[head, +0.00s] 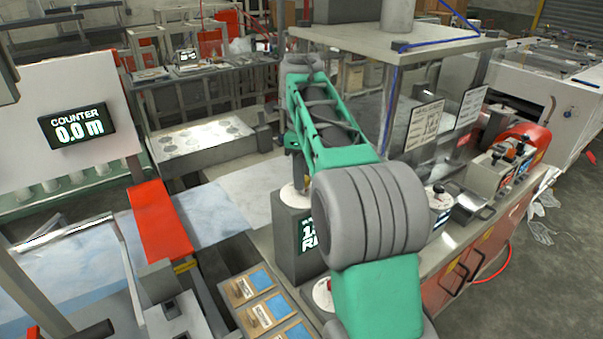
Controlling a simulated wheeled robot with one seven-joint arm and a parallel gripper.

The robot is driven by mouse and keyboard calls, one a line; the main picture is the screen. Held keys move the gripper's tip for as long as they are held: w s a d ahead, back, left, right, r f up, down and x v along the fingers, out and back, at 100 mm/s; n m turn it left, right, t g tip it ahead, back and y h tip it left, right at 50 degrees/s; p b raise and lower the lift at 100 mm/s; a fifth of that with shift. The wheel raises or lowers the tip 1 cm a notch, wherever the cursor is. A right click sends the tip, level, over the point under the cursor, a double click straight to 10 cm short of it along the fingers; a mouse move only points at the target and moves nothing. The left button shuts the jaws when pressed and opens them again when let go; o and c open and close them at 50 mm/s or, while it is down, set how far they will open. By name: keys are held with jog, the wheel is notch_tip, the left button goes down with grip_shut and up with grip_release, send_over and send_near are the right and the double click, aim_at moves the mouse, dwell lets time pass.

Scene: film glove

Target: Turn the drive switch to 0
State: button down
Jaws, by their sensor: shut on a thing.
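A grey box (290,238) with a lit, partly covered display stands in the middle. A round white dial plate (288,193) lies on its top; I take this as the drive switch's plate. My green and grey arm reaches over from the lower right. My gripper (297,178) points down at this plate, and its jaws are shut on the switch knob there. The fingers and knob are largely hidden behind my arm, so the knob's pointer and markings cannot be read.
Another white dial (437,195) is on the right counter, and one more (323,294) is at the bottom centre. A counter display (77,127) reads 0.0 m. A red bar (160,218) is left of the box. A clear-walled frame stands behind my arm.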

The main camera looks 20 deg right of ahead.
jog(key=n, duration=1.1)
jog(key=shift+n, duration=2.1)
jog(key=c, duration=1)
grip_release()
